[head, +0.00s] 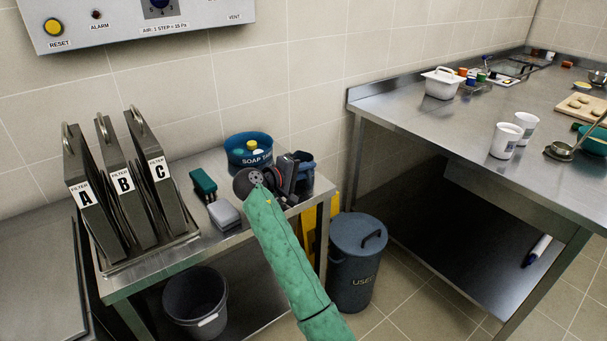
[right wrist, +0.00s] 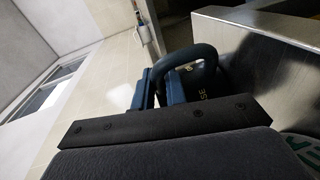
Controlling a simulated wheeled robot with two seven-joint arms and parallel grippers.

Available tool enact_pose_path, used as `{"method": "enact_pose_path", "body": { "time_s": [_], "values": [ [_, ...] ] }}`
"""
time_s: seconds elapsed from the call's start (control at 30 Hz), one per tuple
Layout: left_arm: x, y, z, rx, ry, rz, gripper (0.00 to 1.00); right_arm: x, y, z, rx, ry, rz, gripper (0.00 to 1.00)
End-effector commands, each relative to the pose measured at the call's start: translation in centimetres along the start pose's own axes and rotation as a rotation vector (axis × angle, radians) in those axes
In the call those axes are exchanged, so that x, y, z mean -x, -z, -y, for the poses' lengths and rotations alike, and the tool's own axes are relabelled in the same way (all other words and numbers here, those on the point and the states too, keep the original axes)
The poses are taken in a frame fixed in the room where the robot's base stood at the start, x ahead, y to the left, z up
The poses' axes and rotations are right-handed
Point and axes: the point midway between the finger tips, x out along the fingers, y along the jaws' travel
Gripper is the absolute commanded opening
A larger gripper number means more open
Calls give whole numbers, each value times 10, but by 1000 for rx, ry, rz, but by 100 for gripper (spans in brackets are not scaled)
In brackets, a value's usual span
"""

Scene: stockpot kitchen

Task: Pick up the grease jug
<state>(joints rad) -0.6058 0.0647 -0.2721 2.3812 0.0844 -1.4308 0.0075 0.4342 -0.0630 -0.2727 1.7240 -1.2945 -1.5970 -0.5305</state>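The grease jug (head: 306,163) is dark blue and stands at the right end of the small steel table in the head view, partly hidden behind my right gripper. My right gripper (head: 289,172) is black, on a green-sleeved arm, and is right in front of the jug. A dark finger bar crosses the wrist view below the jug and hides its lower part. I cannot tell whether the fingers touch it. My left gripper is out of view.
A blue soap tub (head: 248,152) stands behind the gripper. A green brush (head: 203,183) and a grey block (head: 223,213) lie to its left, then filters in a rack (head: 150,256). A lidded used-grease bin (head: 357,262) stands on the floor at right.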

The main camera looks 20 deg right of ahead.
Motion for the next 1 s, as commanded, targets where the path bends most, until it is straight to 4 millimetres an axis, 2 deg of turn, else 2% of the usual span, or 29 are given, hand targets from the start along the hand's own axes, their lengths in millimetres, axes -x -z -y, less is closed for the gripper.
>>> {"method": "enact_pose_path", "body": {
  "time_s": [0.47,0.57,0.73,1.0],
  "values": [
    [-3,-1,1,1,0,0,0,1,0,-4,-1,1,0,0],
    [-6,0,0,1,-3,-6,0,3,1,-13,-3,1,0,0],
    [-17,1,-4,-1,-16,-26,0,8,3,-40,-6,1,-1,0],
    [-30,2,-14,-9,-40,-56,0,22,-47,-70,-5,1,-1,0]
  ]
}}
